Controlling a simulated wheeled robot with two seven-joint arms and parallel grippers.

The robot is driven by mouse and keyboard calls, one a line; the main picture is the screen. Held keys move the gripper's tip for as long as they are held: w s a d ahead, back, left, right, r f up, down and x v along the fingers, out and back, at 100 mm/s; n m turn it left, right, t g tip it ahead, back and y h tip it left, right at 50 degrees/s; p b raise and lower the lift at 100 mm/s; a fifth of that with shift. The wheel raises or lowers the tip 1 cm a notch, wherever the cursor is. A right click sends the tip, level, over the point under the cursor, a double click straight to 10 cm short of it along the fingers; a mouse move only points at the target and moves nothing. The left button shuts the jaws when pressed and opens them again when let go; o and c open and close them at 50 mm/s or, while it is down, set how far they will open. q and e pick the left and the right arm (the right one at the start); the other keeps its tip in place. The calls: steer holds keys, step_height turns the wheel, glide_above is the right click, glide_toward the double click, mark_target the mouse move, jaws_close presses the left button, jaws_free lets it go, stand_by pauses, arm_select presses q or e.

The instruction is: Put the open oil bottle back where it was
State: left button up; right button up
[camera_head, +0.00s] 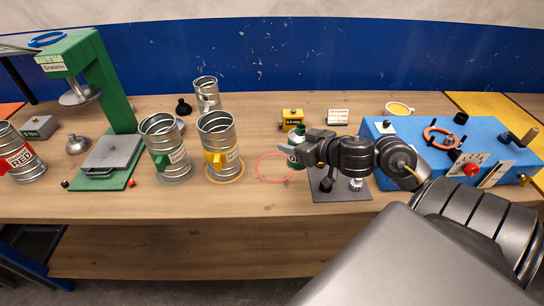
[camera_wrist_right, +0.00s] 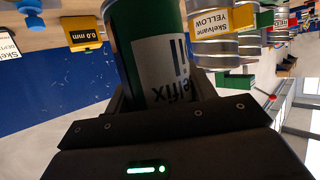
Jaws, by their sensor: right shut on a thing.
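My right gripper (camera_head: 292,158) is shut on the oil bottle (camera_head: 298,138), a small green bottle near the middle of the table. In the right wrist view the bottle (camera_wrist_right: 150,45) is a green cylinder with a white label, held between the fingers (camera_wrist_right: 165,95); its ends are cut off or hidden there. I cannot tell whether its mouth is open. A thin red ring (camera_head: 258,167) is marked on the bare tabletop, just left of the gripper and partly behind it. Whether the bottle touches the table is hidden. My left gripper is not in view.
Silver cans with green (camera_head: 165,147) and yellow (camera_head: 219,145) labels stand left of the ring. A small yellow gauge box (camera_head: 292,119) is behind the gripper. A grey mat (camera_head: 330,190) with small parts and a blue machine (camera_head: 450,160) lie to the right.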

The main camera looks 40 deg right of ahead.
steer(key=w+a+f+b, duration=0.1)
steer(key=w+f, duration=0.1)
steer(key=f, duration=0.1)
steer(key=w+a+f+b, duration=0.1)
steer(key=w+f, duration=0.1)
steer(key=f, duration=0.1)
steer(key=w+a+f+b, duration=0.1)
steer(key=w+f+b, duration=0.1)
steer(key=f, duration=0.1)
steer(key=shift+w, duration=0.25)
steer(key=shift+d+f, duration=0.15)
steer(key=shift+f, duration=0.2)
steer(key=shift+f, duration=0.15)
steer(key=o, duration=1.1)
